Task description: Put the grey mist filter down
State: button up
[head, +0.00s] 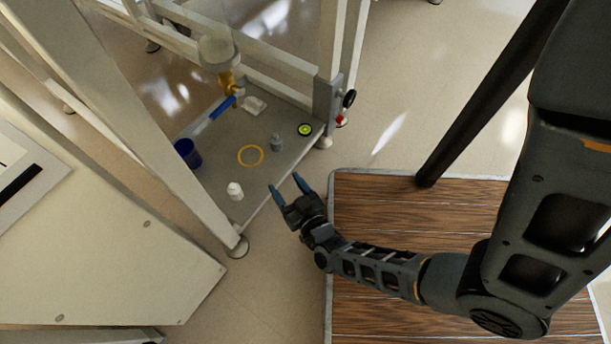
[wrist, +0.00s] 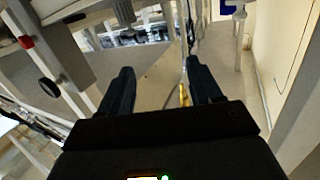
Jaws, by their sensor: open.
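A small grey filter (head: 277,144) stands upright on the grey low shelf (head: 219,185) of the frame, right of a yellow ring (head: 250,155). My gripper (head: 285,186) is just outside the shelf's front edge, its two blue-tipped fingers apart with nothing between them. The grey filter is apart from the fingers, a little beyond them. In the wrist view my gripper (wrist: 159,70) also shows open and empty. A grey ribbed piece at the top of that view may be the filter, but I cannot tell for sure.
On the shelf are a blue cup (head: 187,153), a white bottle (head: 235,191), a green-and-black disc (head: 305,129) and a white piece (head: 254,105). A brass valve with a blue handle (head: 222,107) hangs above. A frame post (head: 327,108) bounds the right side.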

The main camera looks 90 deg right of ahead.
jog(key=s+a+r+n+t+y, duration=0.1)
jog(key=s+a+r+n+y, duration=0.1)
jog(key=r, duration=0.9)
jog(key=s+a+r+n+t+y, duration=0.2)
jog(key=a+r+n+y, duration=0.3)
jog(key=r, duration=0.6)
jog(key=s+a+r+n+t+y, duration=0.2)
jog(key=a+r+n+y, duration=0.2)
jog(key=a+r+y, duration=0.3)
notch_tip(320, 180, up, 4)
jog(key=shift+s+a+f, duration=0.1)
jog(key=shift+s+a, duration=0.3)
jog(key=shift+a, duration=0.4)
